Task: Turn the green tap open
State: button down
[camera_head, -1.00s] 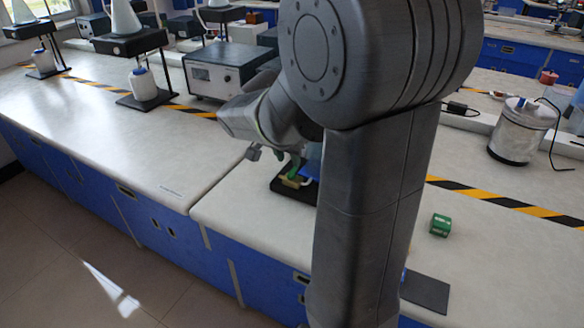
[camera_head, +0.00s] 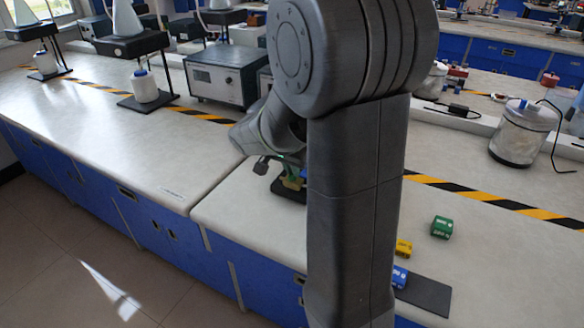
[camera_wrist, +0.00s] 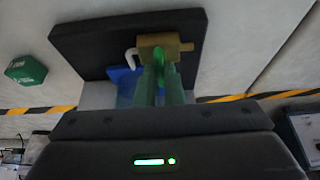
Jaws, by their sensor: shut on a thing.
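The tap has a brass body (camera_wrist: 180,45) and a green handle (camera_wrist: 160,66), and it is fixed on a black base (camera_wrist: 85,42). A white curved piece (camera_wrist: 130,60) and a blue part sit beside the brass body in the wrist view. My gripper (camera_wrist: 160,74) is shut on the green handle, with one finger on each side of it. In the head view the tap's brass body (camera_head: 292,183) shows near the bench's front edge, partly hidden by my arm. The fingertips cannot be made out there.
A green block (camera_head: 441,227), a yellow block (camera_head: 403,248) and a blue block (camera_head: 399,276) lie right of my arm, near a dark mat (camera_head: 427,296). A grey instrument box (camera_head: 226,74) stands behind. The bench to the left is mostly clear.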

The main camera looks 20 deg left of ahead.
jog(key=n+y, duration=0.1)
jog(key=n, duration=0.1)
jog(key=n+p, duration=0.1)
jog(key=n, duration=0.1)
jog(key=shift+d+r+n+y, duration=0.2)
jog(key=shift+n+y, duration=0.1)
jog(key=shift+y, duration=0.1)
jog(key=shift+w+d+f+n+g+y+p, duration=0.1)
jog(key=shift+n+g+y+p, duration=0.25)
jog(key=shift+n+p, duration=0.5)
jog(key=shift+f+n+g+y+p, duration=0.15)
jog(key=shift+n+y+p, duration=0.35)
jog(key=shift+n, duration=0.65)
jog(key=c, duration=1.5)
grip_release()
jog(key=shift+c, duration=0.2)
jog(key=shift+r, duration=0.1)
jog(key=p+v, duration=0.1)
jog(key=v, duration=1.2)
jog(key=shift+r, duration=0.4)
